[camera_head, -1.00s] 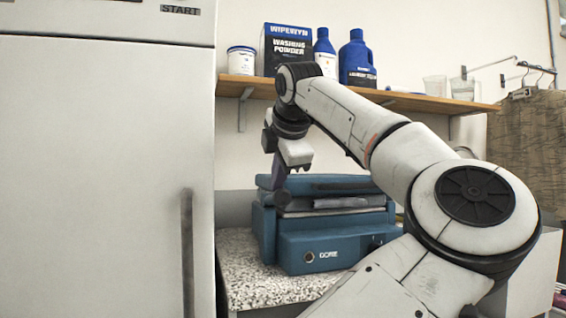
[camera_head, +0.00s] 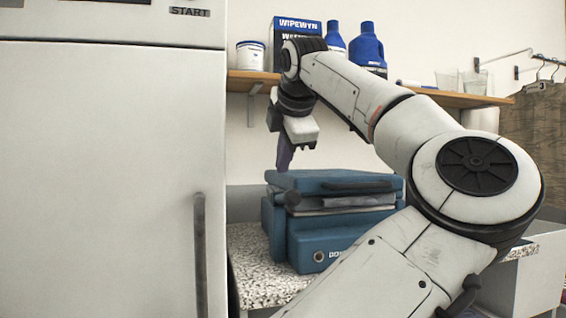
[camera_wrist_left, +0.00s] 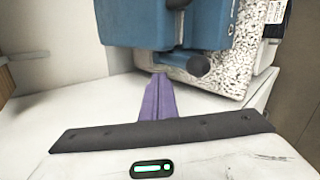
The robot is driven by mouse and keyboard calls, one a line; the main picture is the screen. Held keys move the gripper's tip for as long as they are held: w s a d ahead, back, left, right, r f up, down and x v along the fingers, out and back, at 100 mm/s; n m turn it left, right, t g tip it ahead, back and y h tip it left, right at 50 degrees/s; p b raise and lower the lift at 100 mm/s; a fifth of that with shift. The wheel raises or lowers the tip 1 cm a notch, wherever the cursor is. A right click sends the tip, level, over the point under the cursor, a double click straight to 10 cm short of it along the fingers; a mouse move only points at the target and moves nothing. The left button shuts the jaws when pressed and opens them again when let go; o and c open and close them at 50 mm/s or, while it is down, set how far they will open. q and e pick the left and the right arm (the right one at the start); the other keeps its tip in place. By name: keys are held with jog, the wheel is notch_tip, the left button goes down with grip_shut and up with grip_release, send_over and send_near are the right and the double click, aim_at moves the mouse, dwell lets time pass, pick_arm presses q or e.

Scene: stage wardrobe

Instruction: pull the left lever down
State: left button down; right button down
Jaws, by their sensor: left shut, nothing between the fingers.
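The blue press (camera_head: 310,240) stands on a speckled counter. A dark round knob (camera_head: 292,198), which looks like the left lever's end, sticks out at the front left of its lid. A dark bar handle (camera_head: 357,187) runs along the lid's front. In the left wrist view a dark cylindrical lever end (camera_wrist_left: 190,65) projects from the blue body just beyond my fingertips. My left gripper (camera_head: 284,162) points down above the press's left end, its purple fingers (camera_wrist_left: 158,98) shut and empty. No clear contact shows. My right gripper is out of view.
A large white cabinet (camera_head: 105,170) with a vertical dark handle (camera_head: 200,250) stands close on the left. A wooden shelf (camera_head: 450,98) above holds a powder box (camera_head: 295,30) and blue bottles (camera_head: 367,50). The speckled counter (camera_head: 255,275) is bare at the front left.

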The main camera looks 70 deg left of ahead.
pick_arm(q)
jog(key=p+v, duration=0.1)
jog(key=v, duration=0.8)
jog(key=shift+d+f, duration=0.2)
jog(key=shift+d, duration=0.1)
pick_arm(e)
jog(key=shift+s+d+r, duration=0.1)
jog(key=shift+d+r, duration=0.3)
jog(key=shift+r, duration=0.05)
pick_arm(q)
jog(key=shift+w, duration=0.1)
